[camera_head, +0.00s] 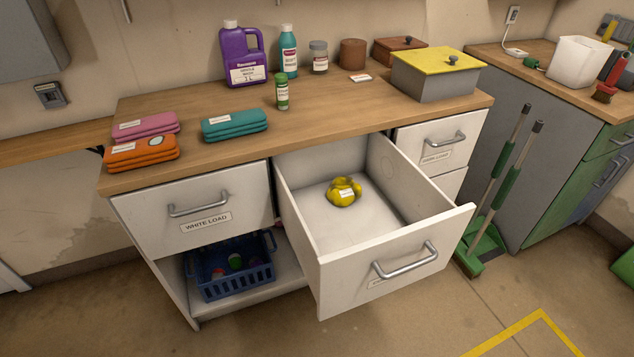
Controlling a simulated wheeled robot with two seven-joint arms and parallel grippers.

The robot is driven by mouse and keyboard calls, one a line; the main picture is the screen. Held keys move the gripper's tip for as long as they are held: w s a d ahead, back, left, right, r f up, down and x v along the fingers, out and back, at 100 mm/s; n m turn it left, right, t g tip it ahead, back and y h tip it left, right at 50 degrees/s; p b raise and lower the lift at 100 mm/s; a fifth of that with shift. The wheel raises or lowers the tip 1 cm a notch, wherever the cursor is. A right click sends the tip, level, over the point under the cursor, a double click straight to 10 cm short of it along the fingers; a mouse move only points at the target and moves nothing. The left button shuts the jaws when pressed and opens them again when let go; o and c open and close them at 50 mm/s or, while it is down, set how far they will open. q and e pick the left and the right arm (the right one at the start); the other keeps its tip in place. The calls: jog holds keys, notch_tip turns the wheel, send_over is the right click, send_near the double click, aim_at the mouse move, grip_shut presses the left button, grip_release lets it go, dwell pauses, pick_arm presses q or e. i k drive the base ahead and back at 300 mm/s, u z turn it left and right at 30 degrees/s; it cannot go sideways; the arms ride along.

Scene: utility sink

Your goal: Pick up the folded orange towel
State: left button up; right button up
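The folded orange towel (141,152) lies on the wooden countertop (330,120) at its front left corner. Neither of my grippers shows in the head view.
A drawer (385,220) stands open in front of the counter, with a yellow bundle (343,192) inside. The white load drawer (195,207) below the orange towel is shut. A purple jug (243,55) and several bottles stand farther back.

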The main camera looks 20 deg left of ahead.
aim_at(118, 157)
jog(key=u, duration=1.2)
